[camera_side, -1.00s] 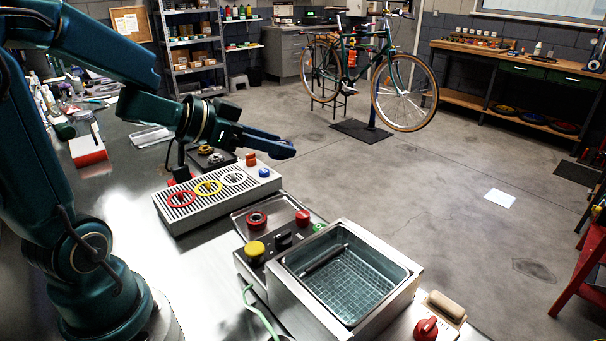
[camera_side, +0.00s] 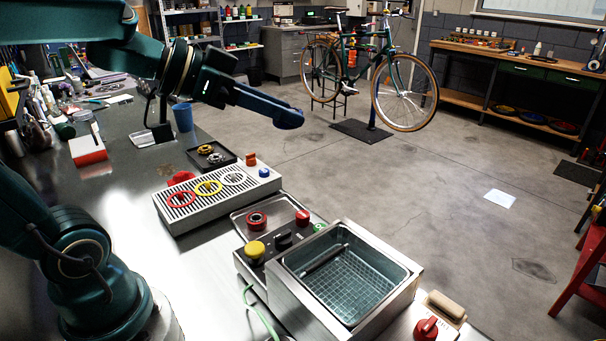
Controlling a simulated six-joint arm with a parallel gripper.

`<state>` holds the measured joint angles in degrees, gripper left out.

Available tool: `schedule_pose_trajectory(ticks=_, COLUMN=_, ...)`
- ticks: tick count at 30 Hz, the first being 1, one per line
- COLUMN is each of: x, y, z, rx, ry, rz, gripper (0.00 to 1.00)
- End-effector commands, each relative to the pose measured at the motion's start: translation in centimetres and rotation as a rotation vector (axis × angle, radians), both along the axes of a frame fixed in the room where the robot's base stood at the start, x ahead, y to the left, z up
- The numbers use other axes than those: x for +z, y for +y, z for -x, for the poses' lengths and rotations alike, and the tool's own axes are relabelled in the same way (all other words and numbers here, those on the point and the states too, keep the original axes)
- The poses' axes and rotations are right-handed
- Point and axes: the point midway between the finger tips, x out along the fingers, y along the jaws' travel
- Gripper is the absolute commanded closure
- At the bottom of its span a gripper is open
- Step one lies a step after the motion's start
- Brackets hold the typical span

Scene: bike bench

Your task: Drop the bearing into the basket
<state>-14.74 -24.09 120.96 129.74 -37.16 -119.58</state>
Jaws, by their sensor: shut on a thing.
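My gripper (camera_side: 287,118) is high above the bench, up and left of the basket and well apart from it. Its dark blue fingers are shut on the bearing, which the fingers hide from this side. The basket (camera_side: 352,285) is a wire mesh one, sunk inside an open steel tank (camera_side: 290,283) at the front right of the bench. A dark bar handle (camera_side: 324,258) lies along its left side. I see no loose part on the mesh.
A slotted rack (camera_side: 215,200) with red, yellow and white rings stands left of the tank. Between them are a steel tray (camera_side: 240,217) and a yellow knob (camera_side: 255,249). A black dish (camera_side: 228,157) holds small rings. A wooden-handled brush (camera_side: 446,306) lies right of the tank.

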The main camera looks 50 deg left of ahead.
Motion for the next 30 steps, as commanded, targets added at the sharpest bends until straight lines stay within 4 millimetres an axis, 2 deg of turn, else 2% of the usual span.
schedule_pose_trajectory(ticks=7, x=-0.1, y=-0.2, z=0.1, rx=-0.034, ry=0.002, rz=0.002, gripper=1.0)
schedule_pose_trajectory(ticks=9, x=-0.1, y=-1.1, z=0.0, rx=-0.092, ry=0.003, rz=0.002, gripper=1.0)
schedule_pose_trajectory(ticks=11, x=-0.4, y=-2.5, z=-0.1, rx=-0.168, ry=0.005, rz=0.004, gripper=1.0)
schedule_pose_trajectory(ticks=16, x=-1.8, y=-8.2, z=-0.1, rx=-0.433, ry=0.006, rz=0.006, gripper=1.0)
schedule_pose_trajectory(ticks=21, x=-3.1, y=-13.7, z=0.7, rx=-0.656, ry=0.004, rz=0.003, gripper=1.0)
schedule_pose_trajectory(ticks=25, x=-4.0, y=-16.3, z=1.5, rx=-0.745, ry=0.004, rz=0.002, gripper=1.0)
schedule_pose_trajectory(ticks=30, x=-5.1, y=-17.5, z=2.0, rx=-0.785, ry=0.002, rz=0.002, gripper=1.0)
